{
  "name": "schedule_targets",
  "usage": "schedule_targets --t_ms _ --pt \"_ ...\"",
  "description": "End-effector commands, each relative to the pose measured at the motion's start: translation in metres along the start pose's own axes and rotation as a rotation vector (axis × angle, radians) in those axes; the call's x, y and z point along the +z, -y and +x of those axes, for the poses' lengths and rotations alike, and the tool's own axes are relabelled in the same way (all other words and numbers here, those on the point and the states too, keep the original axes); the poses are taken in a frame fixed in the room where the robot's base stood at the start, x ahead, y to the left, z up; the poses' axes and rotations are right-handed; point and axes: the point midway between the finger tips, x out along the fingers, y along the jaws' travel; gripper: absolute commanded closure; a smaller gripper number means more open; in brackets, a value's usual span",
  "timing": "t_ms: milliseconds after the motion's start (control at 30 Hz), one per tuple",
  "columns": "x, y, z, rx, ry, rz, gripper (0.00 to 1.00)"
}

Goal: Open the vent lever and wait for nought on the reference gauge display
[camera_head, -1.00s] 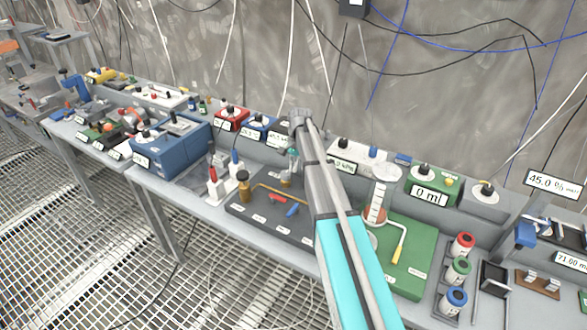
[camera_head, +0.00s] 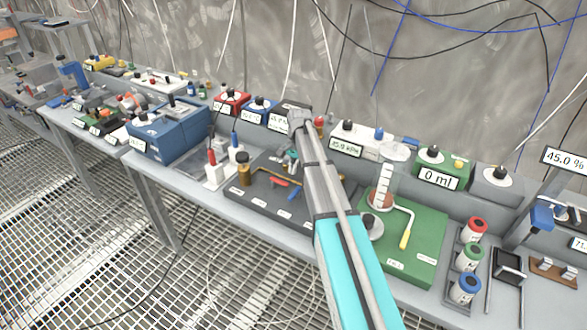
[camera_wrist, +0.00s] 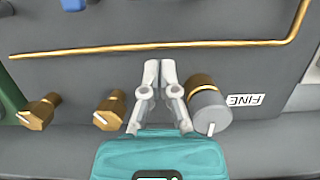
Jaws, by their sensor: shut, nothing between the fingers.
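A dark grey panel (camera_head: 270,213) on the bench carries a red lever (camera_head: 273,181) and a blue lever (camera_head: 295,193); which is the vent lever, I cannot tell. A white box at the back has a display (camera_head: 345,147) that seems to read 35.9 kPa. My gripper (camera_wrist: 160,66) is shut and empty over the panel in the wrist view, beside a grey knob (camera_wrist: 208,108) labelled FINE. Two brass knobs (camera_wrist: 38,112) (camera_wrist: 110,110) and a brass pipe (camera_wrist: 150,47) show too. In the head view my arm covers the panel's right part.
A green board (camera_head: 410,240) with a measuring cylinder stands to the right, under a display (camera_head: 440,180) reading 0 ml. Several capped bottles (camera_head: 465,288) stand farther right. A blue box (camera_head: 170,130) is on the left. Cables hang on the back wall.

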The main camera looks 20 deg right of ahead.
Motion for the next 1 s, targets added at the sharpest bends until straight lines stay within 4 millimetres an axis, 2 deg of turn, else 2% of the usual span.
schedule_targets --t_ms 33,100,333,1000 --pt "0.001 0.000 0.007 0.000 0.000 0.000 1.00" --pt "0.015 -0.001 0.006 0.000 0.000 -0.003 1.00" --pt "0.035 -0.001 0.011 0.000 0.000 0.000 1.00" --pt "0.041 0.001 0.012 -0.001 0.000 0.003 1.00"
